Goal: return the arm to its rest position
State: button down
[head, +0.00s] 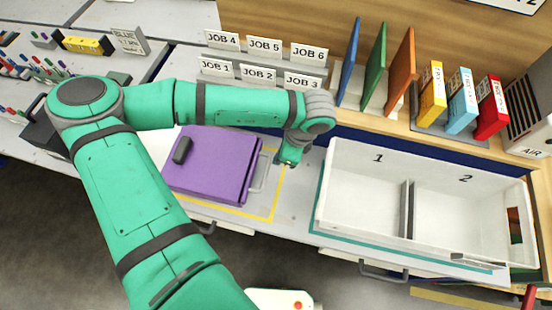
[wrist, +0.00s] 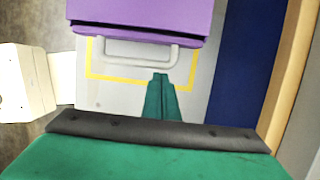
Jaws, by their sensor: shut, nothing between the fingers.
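My arm is green with dark bands and stretches across the bench in the head view. My gripper (head: 287,164) hangs at its end, just right of the purple case, and its fingers are small and partly hidden there. In the wrist view my gripper (wrist: 161,77) shows its green fingers together with nothing between them, below the case's pale handle. The purple case (head: 212,165) lies flat inside a yellow outline on the bench. Its purple side also shows at the top of the wrist view (wrist: 145,14). I cannot tell whether the fingertips touch the bench.
A white two-compartment tray (head: 407,210) stands right of my gripper. Colored upright panels (head: 376,62) and yellow, blue and red boxes (head: 461,98) stand behind it. Job signs (head: 258,75) stand behind my forearm. Pens (head: 35,68) and a yellow block (head: 82,45) are at the left.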

jog(key=v, duration=0.7)
jog(key=shift+r, duration=0.25)
